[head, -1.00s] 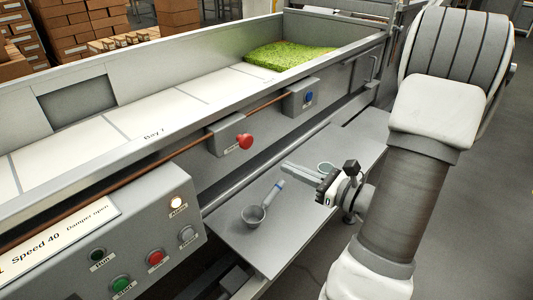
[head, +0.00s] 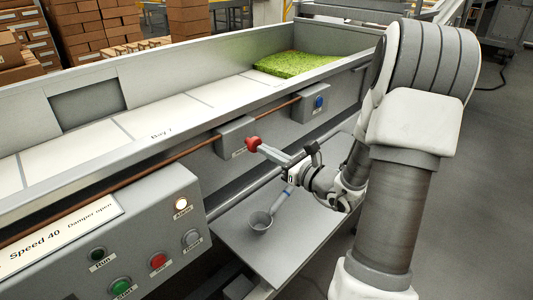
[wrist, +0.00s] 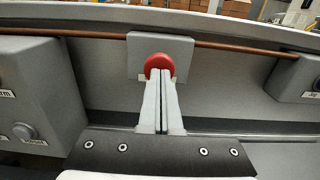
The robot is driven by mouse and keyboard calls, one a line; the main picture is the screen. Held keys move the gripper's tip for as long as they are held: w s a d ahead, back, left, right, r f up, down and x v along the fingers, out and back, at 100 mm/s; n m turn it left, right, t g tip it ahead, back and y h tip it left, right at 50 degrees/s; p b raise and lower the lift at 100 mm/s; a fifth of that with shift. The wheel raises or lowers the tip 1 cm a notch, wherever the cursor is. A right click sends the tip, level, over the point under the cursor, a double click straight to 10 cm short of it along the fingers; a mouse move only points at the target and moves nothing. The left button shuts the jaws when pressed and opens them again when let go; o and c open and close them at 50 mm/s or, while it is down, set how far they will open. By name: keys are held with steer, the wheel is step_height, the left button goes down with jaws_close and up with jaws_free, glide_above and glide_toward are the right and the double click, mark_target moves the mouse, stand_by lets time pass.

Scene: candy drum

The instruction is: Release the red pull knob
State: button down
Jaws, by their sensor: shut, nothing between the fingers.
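The red pull knob (head: 253,144) sits on a grey box (head: 235,133) on the side wall of the machine. It also shows in the wrist view (wrist: 159,64), straight past my fingertips. My gripper (head: 263,148) has its fingers together, with the tips at or very near the knob's front. In the wrist view the closed fingers (wrist: 159,76) overlap the knob's lower part, and nothing shows between them. I cannot tell whether the tips touch the knob.
A brown rod (head: 180,152) runs along the wall through the knob's box to a box with a blue button (head: 319,102). A control panel (head: 130,240) with several buttons stands at the left. A shelf (head: 275,255) below holds a scoop (head: 262,220).

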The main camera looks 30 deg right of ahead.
mark_target(258, 144)
steer(key=shift+w+a, duration=0.1)
steer(key=shift+w, duration=0.1)
steer(key=x, duration=0.3)
steer(key=shift+w+r, duration=0.1)
steer(key=shift+r, duration=0.05)
stand_by(0.4)
